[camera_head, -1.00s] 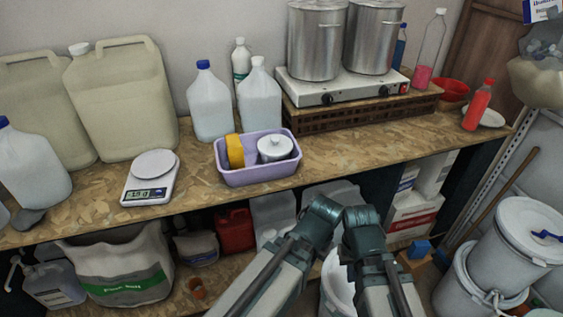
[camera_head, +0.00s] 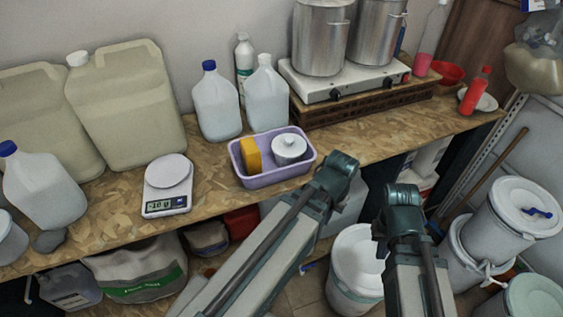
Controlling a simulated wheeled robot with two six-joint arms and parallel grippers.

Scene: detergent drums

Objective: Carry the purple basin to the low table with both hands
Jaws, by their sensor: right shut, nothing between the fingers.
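The purple basin (camera_head: 275,178) stands upright on the chipboard workbench near its front edge. It holds a yellow block (camera_head: 251,155) and a white lidded pot (camera_head: 289,150). My left arm comes up from below; its dark green end (camera_head: 338,172) is just right of the basin in the picture, and I see no fingers gripping the rim. My right gripper (camera_head: 403,197) is shut and empty, farther right, in front of the bench and apart from the basin. The left fingers cannot be made out. I cannot pick out a low table.
A kitchen scale (camera_head: 167,185) stands left of the basin, and white jugs (camera_head: 217,103) stand behind it. A hotplate (camera_head: 345,82) with two steel pots is at the back right. A white drum (camera_head: 356,262) stands below between my arms; lidded drums (camera_head: 515,212) stand at right.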

